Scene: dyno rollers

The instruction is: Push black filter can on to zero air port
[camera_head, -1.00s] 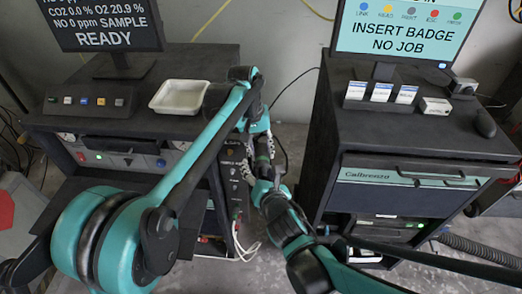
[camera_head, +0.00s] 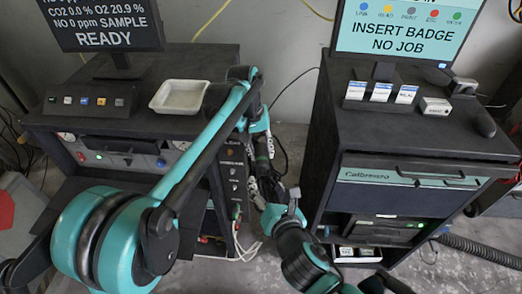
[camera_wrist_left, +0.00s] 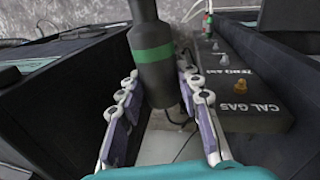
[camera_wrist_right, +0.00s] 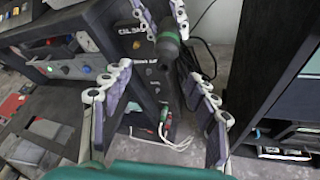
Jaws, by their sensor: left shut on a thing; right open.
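The black filter can (camera_wrist_left: 153,55) has a green band and sits between the fingers of my left gripper (camera_wrist_left: 163,88), which is shut on it. In the right wrist view the can (camera_wrist_right: 168,46) shows below the left fingers, its narrow end pointing down. The dark port panel (camera_wrist_left: 255,85) is beside the can, to its right, with a gap between them. My right gripper (camera_wrist_right: 160,74) is open and empty, below the can.
The left cart (camera_head: 130,120) carries a white tray (camera_head: 180,96) and a row of buttons. White cables (camera_wrist_right: 165,140) hang low by the panel.

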